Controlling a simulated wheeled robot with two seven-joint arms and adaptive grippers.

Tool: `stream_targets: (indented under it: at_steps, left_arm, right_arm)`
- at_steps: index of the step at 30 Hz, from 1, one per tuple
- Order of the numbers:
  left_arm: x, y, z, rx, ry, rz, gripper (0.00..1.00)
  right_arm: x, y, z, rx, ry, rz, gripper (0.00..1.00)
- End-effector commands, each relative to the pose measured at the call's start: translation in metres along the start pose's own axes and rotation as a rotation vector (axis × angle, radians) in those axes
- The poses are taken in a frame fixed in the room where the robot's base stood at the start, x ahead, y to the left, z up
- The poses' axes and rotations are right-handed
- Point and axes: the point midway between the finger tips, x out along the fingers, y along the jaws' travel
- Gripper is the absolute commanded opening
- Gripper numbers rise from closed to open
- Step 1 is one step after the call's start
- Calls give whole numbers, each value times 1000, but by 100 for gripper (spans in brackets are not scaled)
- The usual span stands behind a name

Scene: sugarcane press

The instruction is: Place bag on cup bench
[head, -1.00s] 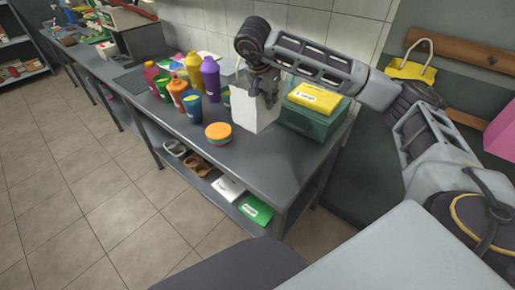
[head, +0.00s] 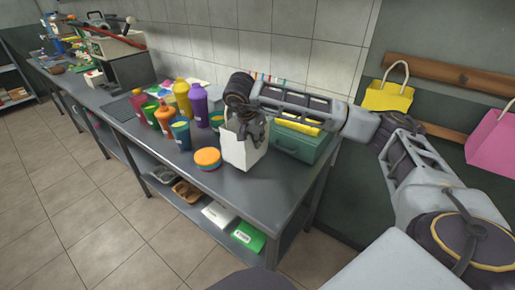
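A white paper bag (head: 243,153) stands upright on the grey metal bench (head: 255,187), between the stacked round bowls and the green box. One of its handles shows at its upper left. My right gripper (head: 250,134) points down at the top of the bag and overlaps its upper part. Whether its fingers close on the bag or its handle is too small to tell. Several coloured cups and bottles stand to the left of the bag, among them a blue cup (head: 180,134). My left gripper is out of view.
The orange-topped bowls (head: 207,158) are close to the bag's left. The green box (head: 298,146) with a yellow packet is just to its right. Containers lie on the lower shelf. Yellow (head: 388,98) and pink (head: 492,140) bags hang on the right wall.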

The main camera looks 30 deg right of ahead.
Motion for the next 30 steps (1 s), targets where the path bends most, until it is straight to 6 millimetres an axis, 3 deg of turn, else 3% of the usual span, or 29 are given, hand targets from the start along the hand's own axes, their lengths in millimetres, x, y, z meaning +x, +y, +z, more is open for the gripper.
stream_targets:
  at_steps: [8, 18, 30]
  left_arm:
    - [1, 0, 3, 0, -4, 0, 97]
    - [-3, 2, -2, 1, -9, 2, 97]
    - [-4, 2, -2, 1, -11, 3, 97]
  right_arm:
    - [4, 0, 2, 0, 0, 1, 0]
    - [33, 1, 13, 0, 0, 2, 0]
    - [35, 1, 14, 1, 1, 0, 0]
